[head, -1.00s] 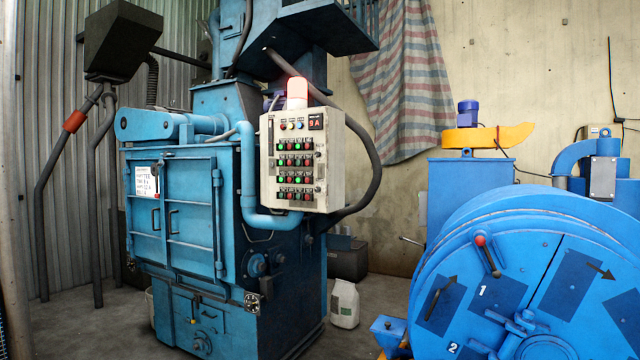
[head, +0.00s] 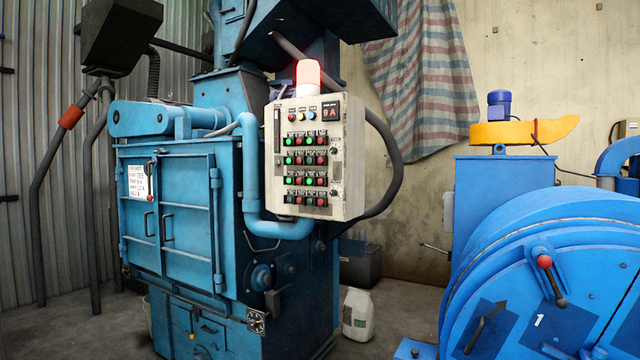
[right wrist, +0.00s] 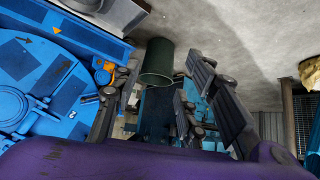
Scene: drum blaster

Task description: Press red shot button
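The control panel (head: 314,158) is a pale box on the blue blasting machine, at the centre of the head view. It carries several rows of small green and red buttons (head: 305,162), with some lit green. The labels are too small to read, so I cannot tell which red button is the shot one. A red digital display (head: 329,112) sits at its top right. My right gripper (right wrist: 162,78) shows only in the right wrist view, with its dark fingers spread and nothing between them. The panel cannot be made out there. My left gripper is in neither view.
A lit red lamp (head: 308,75) stands on top of the panel. The blue machine (head: 185,215) has closed doors. A large blue drum (head: 560,270) stands at right. A white canister (head: 358,314) is on the floor between them. A dark green bin (right wrist: 157,62) shows in the right wrist view.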

